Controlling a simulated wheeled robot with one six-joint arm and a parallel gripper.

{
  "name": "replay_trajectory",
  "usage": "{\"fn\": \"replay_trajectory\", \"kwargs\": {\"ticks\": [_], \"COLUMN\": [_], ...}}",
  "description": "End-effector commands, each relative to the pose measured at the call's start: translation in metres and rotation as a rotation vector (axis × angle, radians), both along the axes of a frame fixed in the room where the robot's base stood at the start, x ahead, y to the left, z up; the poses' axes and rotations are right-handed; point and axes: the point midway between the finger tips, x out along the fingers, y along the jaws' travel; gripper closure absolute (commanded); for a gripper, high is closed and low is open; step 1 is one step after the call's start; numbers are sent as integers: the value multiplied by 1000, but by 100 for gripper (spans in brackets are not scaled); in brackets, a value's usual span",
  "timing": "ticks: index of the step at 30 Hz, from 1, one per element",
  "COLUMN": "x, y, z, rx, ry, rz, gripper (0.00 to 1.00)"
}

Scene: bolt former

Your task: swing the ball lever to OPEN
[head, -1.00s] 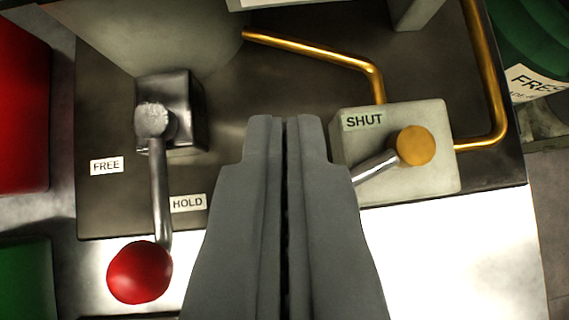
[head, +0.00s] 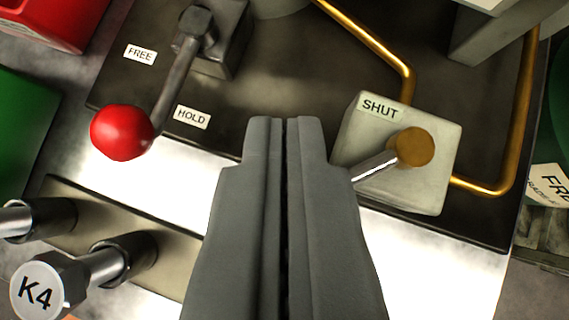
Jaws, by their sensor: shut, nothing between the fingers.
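A pale block (head: 433,190) labelled SHUT (head: 380,107) carries a brass round pivot (head: 415,147) with a short metal lever rod (head: 375,166). The rod runs down and left from the pivot and passes behind my gripper, so its far end is hidden. No OPEN label shows. My gripper (head: 285,122) is shut and empty, pointing up the picture just left of the block. Whether it touches the rod I cannot tell. Another lever (head: 178,85), with a red ball (head: 121,132) at its end, stands at upper left by the labels FREE (head: 140,54) and HOLD (head: 192,117).
Brass pipes (head: 365,38) run above and to the right of the block. A part with a K4 tag (head: 36,291) and metal cylinders (head: 125,259) stand at lower left. Red and green boxes (head: 22,125) are at the left edge. A white surface (head: 430,260) lies clear at lower right.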

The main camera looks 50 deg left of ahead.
Motion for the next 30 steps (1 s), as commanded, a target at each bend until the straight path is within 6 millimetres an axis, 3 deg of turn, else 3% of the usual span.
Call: {"fn": "replay_trajectory", "kwargs": {"ticks": [11,30], "x": [-1,3], "y": [-19,-43], "z": [-1,0], "rx": [0,-2], "ry": [1,1], "rz": [308,301], "gripper": [100,100]}}
